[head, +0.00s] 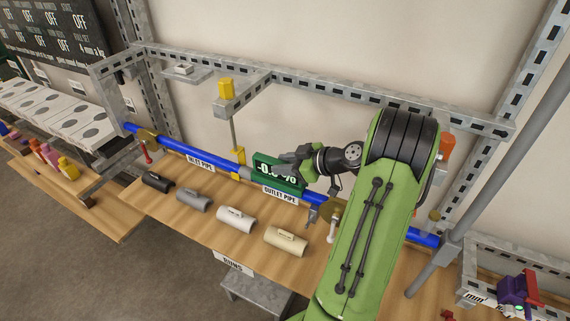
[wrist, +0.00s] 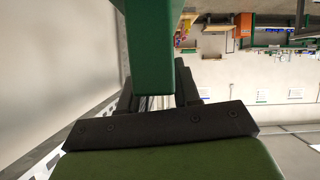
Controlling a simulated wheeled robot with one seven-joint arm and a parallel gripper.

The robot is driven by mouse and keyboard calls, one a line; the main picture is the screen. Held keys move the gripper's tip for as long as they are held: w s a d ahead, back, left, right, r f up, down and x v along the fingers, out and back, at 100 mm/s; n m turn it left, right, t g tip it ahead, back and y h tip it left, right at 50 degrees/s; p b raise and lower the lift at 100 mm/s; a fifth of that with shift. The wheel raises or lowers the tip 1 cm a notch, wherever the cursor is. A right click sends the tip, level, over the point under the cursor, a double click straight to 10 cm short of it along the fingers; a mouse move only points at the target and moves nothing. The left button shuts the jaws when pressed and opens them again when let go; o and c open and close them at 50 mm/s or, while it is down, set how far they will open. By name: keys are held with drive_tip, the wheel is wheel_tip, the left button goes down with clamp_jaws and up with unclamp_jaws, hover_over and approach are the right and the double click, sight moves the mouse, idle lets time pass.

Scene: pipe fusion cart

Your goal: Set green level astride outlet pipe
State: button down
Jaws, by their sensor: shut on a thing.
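The green level (head: 266,172), with a white percentage readout on its face, stands upright at the outlet pipe, just above the "OUTLET PIPE" label (head: 280,196). My gripper (head: 300,168) is shut on the level's right part. In the wrist view the green level (wrist: 150,55) sits between the dark fingers (wrist: 158,95). The blue outlet pipe (head: 424,238) shows at the right, past my arm. Its stretch beneath the level is mostly hidden, so I cannot tell whether the level touches the pipe.
The blue inlet pipe (head: 187,152) runs left, with a yellow clamp (head: 238,158) near the joint. Several half-shell pieces, including a black one (head: 157,181) and a cream one (head: 286,241), lie on the wooden bench (head: 200,222). A metal frame rail (head: 330,93) crosses behind.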

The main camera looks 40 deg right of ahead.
drive_tip(key=c, duration=0.7)
unclamp_jaws()
wheel_tip(320, 180, up, 10)
drive_tip(key=shift+r+p, duration=0.1)
drive_tip(key=shift+p, duration=0.35)
